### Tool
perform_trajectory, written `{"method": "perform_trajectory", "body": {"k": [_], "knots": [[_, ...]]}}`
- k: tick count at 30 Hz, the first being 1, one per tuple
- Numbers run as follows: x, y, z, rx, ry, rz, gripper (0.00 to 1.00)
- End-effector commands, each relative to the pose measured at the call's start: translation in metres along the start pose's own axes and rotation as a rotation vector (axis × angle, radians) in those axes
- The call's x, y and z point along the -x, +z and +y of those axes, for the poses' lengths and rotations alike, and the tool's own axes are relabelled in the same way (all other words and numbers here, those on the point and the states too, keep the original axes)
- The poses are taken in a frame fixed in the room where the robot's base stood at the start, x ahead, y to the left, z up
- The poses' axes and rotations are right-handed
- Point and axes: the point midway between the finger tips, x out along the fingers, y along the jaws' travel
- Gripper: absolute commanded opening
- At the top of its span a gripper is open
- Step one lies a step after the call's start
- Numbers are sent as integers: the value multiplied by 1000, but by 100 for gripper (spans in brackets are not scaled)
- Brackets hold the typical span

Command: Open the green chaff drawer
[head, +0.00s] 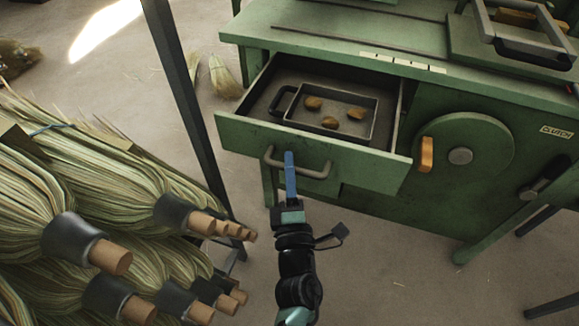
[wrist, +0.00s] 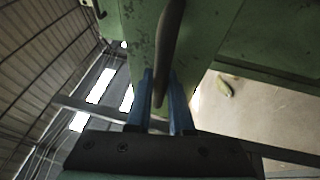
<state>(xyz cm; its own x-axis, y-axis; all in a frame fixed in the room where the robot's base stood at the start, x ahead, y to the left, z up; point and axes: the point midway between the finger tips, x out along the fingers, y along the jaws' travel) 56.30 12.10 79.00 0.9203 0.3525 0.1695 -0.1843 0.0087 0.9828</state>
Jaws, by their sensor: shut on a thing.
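The green chaff drawer (head: 300,148) stands pulled out from the green machine in the head view. Inside it is a dark metal tray (head: 356,128) holding three brown lumps. The drawer's grey bar handle (head: 315,172) is on its front face. My gripper (head: 289,160) is at the left half of the handle, its blue fingers around the bar. In the wrist view the handle (wrist: 168,50) runs between the two blue fingers (wrist: 160,95), and the gripper is shut on it. The fingers partly hide the drawer front.
Bundled brooms (head: 100,190) with wooden handle ends lie at the left, close to my arm. A dark post (head: 185,100) stands between them and the drawer. A round green disc with an orange knob (head: 426,155) is right of the drawer. Bare floor (head: 390,265) lies below.

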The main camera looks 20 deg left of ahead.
Motion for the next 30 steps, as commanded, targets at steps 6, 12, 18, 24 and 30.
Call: {"method": "perform_trajectory", "body": {"k": [6, 12, 18, 24, 30], "knots": [[0, 1, 0, 0, 0, -1, 0], [0, 1, 0, 0, 0, -1, 47], [0, 0, 0, 0, 0, -1, 50], [5, 0, -1, -1, -1, -1, 50], [34, 0, -1, -1, -4, -2, 50]]}}
